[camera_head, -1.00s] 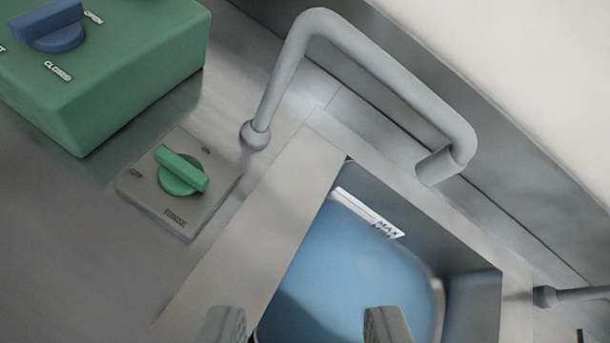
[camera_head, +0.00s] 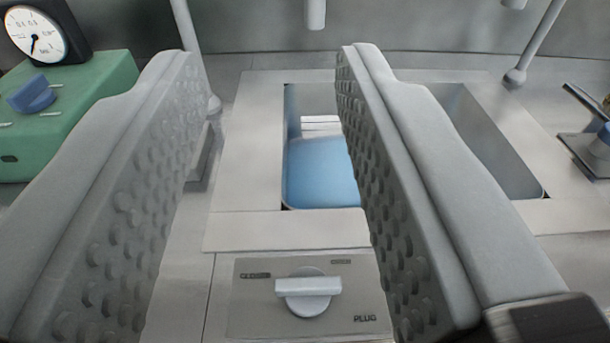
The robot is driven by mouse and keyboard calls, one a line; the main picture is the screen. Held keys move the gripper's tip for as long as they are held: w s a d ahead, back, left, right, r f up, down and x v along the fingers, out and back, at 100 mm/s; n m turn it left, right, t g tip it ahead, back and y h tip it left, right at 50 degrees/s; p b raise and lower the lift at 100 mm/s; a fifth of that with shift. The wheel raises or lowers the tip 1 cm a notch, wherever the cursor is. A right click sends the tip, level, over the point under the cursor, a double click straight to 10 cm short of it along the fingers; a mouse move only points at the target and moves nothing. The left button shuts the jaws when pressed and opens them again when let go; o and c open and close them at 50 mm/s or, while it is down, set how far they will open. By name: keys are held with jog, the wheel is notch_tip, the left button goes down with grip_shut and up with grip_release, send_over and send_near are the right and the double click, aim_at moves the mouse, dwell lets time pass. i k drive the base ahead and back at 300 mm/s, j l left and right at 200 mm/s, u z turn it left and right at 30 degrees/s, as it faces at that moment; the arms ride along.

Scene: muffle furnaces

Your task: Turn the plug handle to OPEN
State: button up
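The plug handle (camera_head: 308,291) is a white knob with a flat bar, on a grey plate (camera_head: 243,318) marked PLUG at the bottom centre. Its bar lies nearly level across the picture. A label at the plate's upper left seems to read CLOSED; a smaller one at the upper right is too blurred to read surely. My gripper (camera_head: 262,65) is open and empty, with two grey studded fingers spread wide. In the picture the handle shows between the fingers, nearer the right one. I see no contact with it.
A sink basin (camera_head: 465,130) with blue water lies behind the plate, partly hidden by the right finger. A green box (camera_head: 95,80) with a blue knob and a dial gauge (camera_head: 35,35) stand at left. Pipes rise behind. Another blue-knobbed fixture (camera_head: 585,150) is at far right.

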aim_at(308, 292)
jog(key=k, duration=0.3)
jog(key=k+l, duration=0.15)
jog(key=l, duration=0.15)
jog(key=k+l, duration=0.1)
jog(key=l, duration=0.25)
jog(key=k+l, duration=0.15)
jog(key=l, duration=0.15)
